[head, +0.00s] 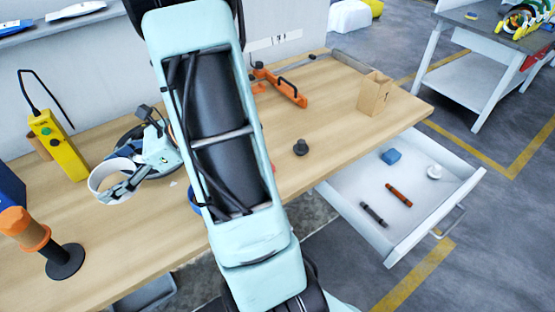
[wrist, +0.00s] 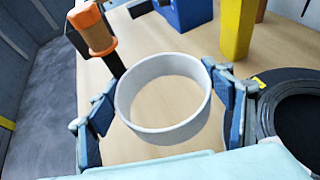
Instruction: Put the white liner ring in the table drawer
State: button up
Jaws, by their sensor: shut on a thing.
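The white liner ring (head: 97,186) is on the left of the head view, over the wooden table. In the wrist view the ring (wrist: 165,135) sits between the two blue-padded fingers of my gripper (wrist: 163,97), which is shut on it across its outside. My gripper (head: 130,181) also shows in the head view, partly hidden by the ring. I cannot tell whether the ring touches the table. The table drawer (head: 412,238) is pulled open at the right, with a bare white floor between a few small things.
In the drawer lie a blue block (head: 391,156), an orange rod (head: 399,195), a dark rod (head: 374,214) and a white round piece (head: 434,172). A yellow control box (head: 58,145) and an orange-handled tool (head: 25,230) stand near the ring. A black coil (wrist: 295,125) lies right of my gripper.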

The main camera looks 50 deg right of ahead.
aim_at(364, 179)
jog(key=z, duration=0.5)
jog(key=l+z, duration=0.1)
jog(key=z, duration=0.35)
jog(key=k+l+z, duration=0.1)
jog(key=z, duration=0.85)
jog(key=l+z, duration=0.15)
jog(key=z, duration=0.35)
